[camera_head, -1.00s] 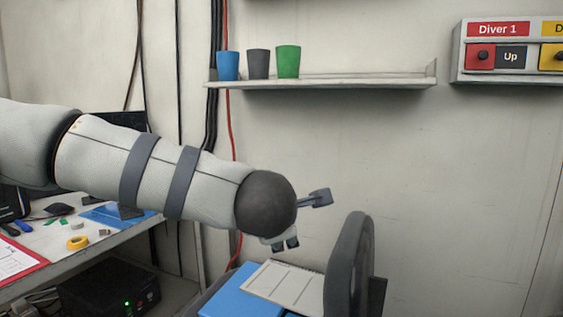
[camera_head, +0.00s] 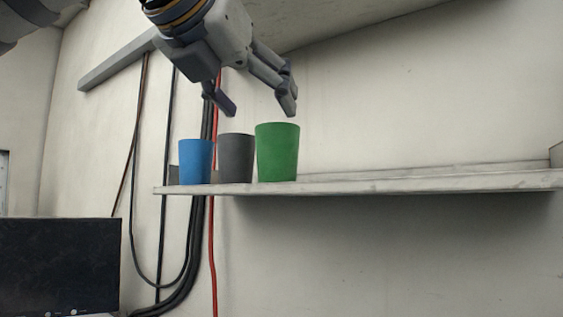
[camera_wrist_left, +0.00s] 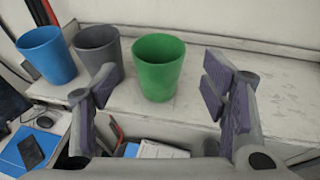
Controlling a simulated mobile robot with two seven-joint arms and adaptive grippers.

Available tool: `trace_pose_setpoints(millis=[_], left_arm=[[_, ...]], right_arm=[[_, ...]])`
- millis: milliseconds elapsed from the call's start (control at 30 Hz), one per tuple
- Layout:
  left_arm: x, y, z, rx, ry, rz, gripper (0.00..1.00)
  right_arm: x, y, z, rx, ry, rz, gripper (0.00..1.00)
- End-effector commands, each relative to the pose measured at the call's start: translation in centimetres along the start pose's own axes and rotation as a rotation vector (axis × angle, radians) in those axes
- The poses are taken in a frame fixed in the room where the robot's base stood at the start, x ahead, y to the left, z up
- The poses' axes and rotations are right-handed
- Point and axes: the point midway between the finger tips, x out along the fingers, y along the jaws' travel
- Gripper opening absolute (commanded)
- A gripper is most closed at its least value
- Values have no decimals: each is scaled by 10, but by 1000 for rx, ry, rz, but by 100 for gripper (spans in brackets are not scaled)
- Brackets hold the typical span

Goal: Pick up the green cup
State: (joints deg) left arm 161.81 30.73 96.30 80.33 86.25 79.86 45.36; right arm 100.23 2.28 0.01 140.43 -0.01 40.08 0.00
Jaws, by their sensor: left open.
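The green cup (camera_head: 277,152) stands upright on the wall shelf, at the right end of a row of cups. My left gripper (camera_head: 260,108) is open and empty, pointing down just above the row in the head view. In the left wrist view the green cup (camera_wrist_left: 158,68) shows its open top and lies beyond the fingertips, between the two fingers in the picture. The open left gripper (camera_wrist_left: 160,88) shows there with its fingers wide apart, and no contact with the cup can be made out. My right gripper is not in view.
A grey cup (camera_head: 235,158) stands close left of the green cup, and a blue cup (camera_head: 195,161) stands left of that. The shelf (camera_head: 400,183) is clear to the right. Cables (camera_head: 198,240) hang below its left end, near a dark monitor (camera_head: 60,265).

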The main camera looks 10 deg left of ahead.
Motion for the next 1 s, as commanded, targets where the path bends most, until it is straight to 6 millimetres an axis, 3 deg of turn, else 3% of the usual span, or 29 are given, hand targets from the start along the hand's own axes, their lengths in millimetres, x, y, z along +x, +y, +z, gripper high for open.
trace_pose_setpoints(millis=[33,267,500,700,733,867,1000], left_arm=[[15,0,-3,-1,8,-1,67],[40,1,-3,2,3,0,67],[82,2,-7,2,5,0,67],[85,2,-6,4,0,1,67],[85,2,-6,4,0,1,65],[84,2,-6,4,0,1,36],[85,2,-6,4,1,1,36]], right_arm=[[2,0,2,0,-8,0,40],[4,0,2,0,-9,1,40],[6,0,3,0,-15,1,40],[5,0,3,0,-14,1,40],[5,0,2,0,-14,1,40],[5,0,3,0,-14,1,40],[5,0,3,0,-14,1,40]])
